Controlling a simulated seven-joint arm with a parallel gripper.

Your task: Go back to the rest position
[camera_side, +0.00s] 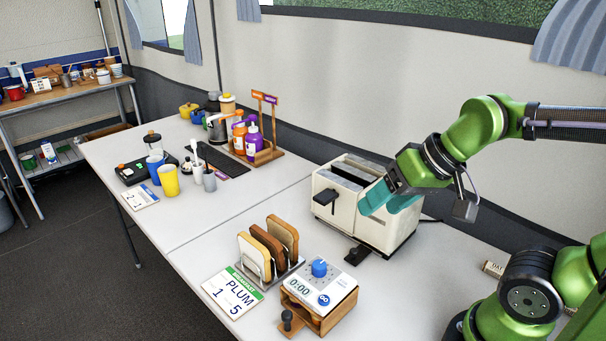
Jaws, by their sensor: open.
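My gripper (388,200), with teal fingers, is at the right side of the cream toaster (336,217), over or just beside its top. The jaws are open, and I see nothing held between them. From this view I cannot tell whether the fingers touch the toaster. The toaster has dark slots on top and a black lever on its left face. A second black lever shows low at its front.
A toast rack (270,284) with bread slices stands left of the toaster. A timer box (318,290) and a PLUM card (232,292) are near the front edge. Bottles in a wooden stand (264,157), cups and a scale are farther back. The table middle (225,205) is clear.

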